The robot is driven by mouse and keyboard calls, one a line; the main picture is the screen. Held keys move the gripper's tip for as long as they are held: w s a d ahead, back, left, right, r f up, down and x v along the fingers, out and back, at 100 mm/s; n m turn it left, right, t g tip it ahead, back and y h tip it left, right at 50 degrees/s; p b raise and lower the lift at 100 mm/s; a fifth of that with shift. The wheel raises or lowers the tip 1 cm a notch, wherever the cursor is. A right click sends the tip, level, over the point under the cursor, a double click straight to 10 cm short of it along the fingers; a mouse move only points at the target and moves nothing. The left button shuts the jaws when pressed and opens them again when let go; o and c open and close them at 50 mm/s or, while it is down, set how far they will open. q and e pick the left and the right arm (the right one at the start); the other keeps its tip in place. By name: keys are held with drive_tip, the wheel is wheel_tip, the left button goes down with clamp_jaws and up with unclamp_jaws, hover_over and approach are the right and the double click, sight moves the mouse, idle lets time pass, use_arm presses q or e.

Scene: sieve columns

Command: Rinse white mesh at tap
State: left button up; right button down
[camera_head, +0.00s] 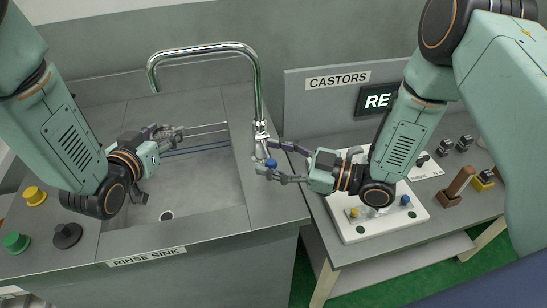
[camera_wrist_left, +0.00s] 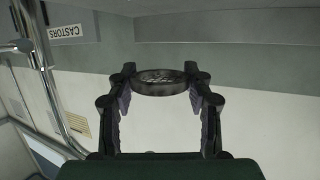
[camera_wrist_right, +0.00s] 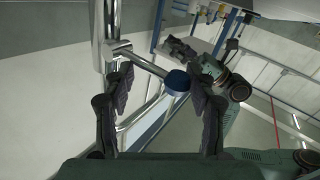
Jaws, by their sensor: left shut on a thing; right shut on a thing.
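I cannot make out the disc in the head view. The chrome tap (camera_head: 258,90) stands at the sink's right side, and no water stream shows under its spout. My right gripper (camera_head: 270,163) is at the tap's lever with the blue knob (camera_wrist_right: 177,82). Its fingers (camera_wrist_right: 160,90) are shut on the lever, the knob close to the right finger.
Yellow (camera_head: 34,195), green (camera_head: 16,242) and black (camera_head: 67,235) knobs sit on the counter left of the sink. A white board (camera_head: 390,222) with coloured knobs lies under my right forearm. A brown block (camera_head: 457,187) stands further right. The sink basin's bottom is clear.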

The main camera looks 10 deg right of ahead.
drive_tip(key=shift+s+a+r+m+g+h, duration=0.2)
drive_tip(key=shift+r+m+g+h, duration=0.35)
drive_tip(key=shift+m, duration=0.25)
drive_tip(key=c, duration=0.8)
unclamp_jaws()
drive_tip(key=shift+o, duration=1.1)
drive_tip(key=shift+w+a+r, duration=0.1)
drive_tip(key=shift+a, duration=0.05)
drive_tip(key=shift+w+d, duration=0.1)
drive_tip(key=shift+d, duration=0.15)
drive_tip(key=shift+d, duration=0.1)
drive_tip(key=v, duration=1.1)
drive_tip(key=shift+s+d, duration=0.2)
drive_tip(key=shift+s, duration=0.1)
